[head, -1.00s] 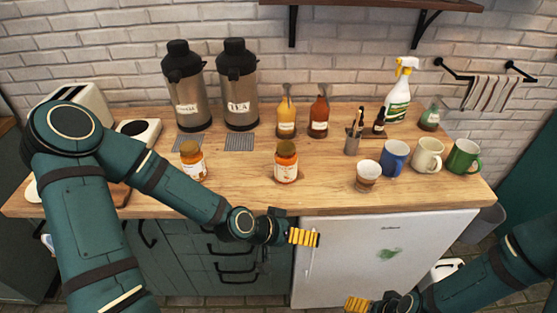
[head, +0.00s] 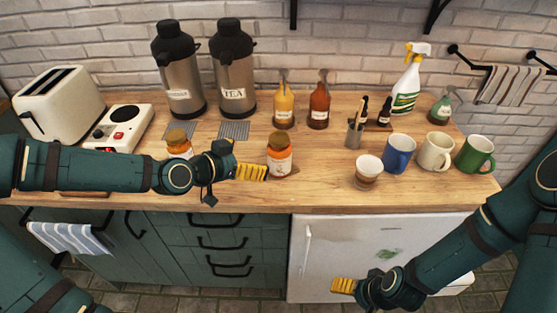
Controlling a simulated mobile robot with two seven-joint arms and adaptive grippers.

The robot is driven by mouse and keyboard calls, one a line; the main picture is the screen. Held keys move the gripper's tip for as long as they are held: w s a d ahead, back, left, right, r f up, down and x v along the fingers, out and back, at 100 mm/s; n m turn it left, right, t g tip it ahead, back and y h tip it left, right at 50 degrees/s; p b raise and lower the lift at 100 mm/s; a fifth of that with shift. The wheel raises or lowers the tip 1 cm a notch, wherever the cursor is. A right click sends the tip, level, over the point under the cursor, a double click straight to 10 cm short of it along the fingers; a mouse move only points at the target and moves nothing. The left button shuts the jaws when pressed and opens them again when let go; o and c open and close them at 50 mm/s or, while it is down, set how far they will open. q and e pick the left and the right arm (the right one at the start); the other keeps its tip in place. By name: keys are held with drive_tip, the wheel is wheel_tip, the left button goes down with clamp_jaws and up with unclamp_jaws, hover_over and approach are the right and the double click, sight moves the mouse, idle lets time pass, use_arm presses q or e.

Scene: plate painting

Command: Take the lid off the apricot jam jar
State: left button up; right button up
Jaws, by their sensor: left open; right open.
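Two lidded jars with orange contents stand on the wooden counter. One jar (head: 280,158) is in the middle, upright, with a brown-orange lid (head: 281,139) on it. The other jar (head: 179,145) is further left, also lidded, its lower part hidden behind my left arm. The labels are too small to read, so I cannot tell which is apricot. My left gripper (head: 258,172) is open and empty, its yellow fingers just left of the middle jar's lower body; I cannot tell whether they touch. My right gripper (head: 341,286) is open and empty, low in front of the white fridge.
Two flasks (head: 233,68), a toaster (head: 61,104) and a hotplate (head: 118,128) stand behind and left. Sauce bottles (head: 318,102) stand behind the middle jar. A small cup (head: 367,170) and several mugs (head: 399,153) stand right. The counter (head: 318,185) is clear right of the middle jar.

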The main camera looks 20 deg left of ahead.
sight(271, 153)
use_arm(q)
drive_tip(key=b+x, duration=0.2)
drive_tip(key=x, duration=0.3)
drive_tip(key=shift+f, duration=0.1)
drive_tip(key=shift+b+x, duration=1.3)
drive_tip(key=shift+x, duration=1.45)
drive_tip(key=shift+w+d+f, duration=0.2)
drive_tip(key=shift+w, duration=0.3)
drive_tip(key=c, duration=1.3)
